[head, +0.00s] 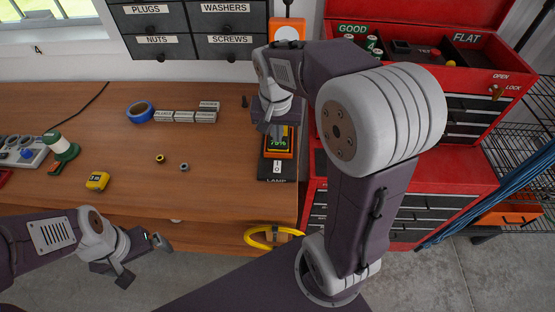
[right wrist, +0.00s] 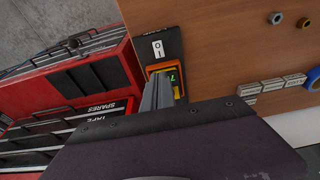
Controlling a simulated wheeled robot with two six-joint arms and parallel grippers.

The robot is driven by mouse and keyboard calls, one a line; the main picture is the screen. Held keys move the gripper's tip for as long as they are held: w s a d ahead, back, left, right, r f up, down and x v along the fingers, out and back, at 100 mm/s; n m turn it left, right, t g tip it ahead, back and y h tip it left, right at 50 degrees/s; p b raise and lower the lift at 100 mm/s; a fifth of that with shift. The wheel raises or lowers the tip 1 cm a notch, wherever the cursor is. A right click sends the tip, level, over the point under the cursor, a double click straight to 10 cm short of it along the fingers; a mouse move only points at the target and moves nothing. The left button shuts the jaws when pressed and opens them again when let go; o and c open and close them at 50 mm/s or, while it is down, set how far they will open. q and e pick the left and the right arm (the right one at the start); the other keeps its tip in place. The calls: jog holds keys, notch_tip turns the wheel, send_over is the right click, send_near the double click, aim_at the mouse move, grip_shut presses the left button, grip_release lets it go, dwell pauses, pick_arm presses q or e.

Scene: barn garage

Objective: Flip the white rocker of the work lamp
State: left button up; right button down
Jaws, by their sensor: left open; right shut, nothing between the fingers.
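The white rocker (head: 277,167) sits on a dark panel (head: 264,170) marked LAMP at the right front of the wooden bench. My right gripper (head: 264,127) is shut and empty above the display's far-left side, apart from the rocker. In the right wrist view its fingers (right wrist: 160,85) partly cover the display. My left gripper (head: 143,261) is open and empty in front of the bench's front edge.
A red tool chest (head: 455,165) stands right of the bench. Blue tape (head: 140,110), labelled blocks (head: 184,116), two nuts and a yellow tape measure (head: 97,181) lie to the left. A yellow ring (head: 262,238) hangs below the front edge. The bench's middle is mostly clear.

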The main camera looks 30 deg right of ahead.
aim_at(278, 163)
jog(key=x, duration=1.2)
jog(key=shift+s+a+f, duration=0.15)
jog(key=shift+s+f, duration=0.15)
jog(key=shift+f, duration=0.15)
jog(key=shift+w+f, duration=0.15)
jog(key=shift+f, duration=0.2)
pick_arm(q)
jog(key=shift+s+a+f+b, duration=0.2)
jog(key=shift+s+b, duration=0.1)
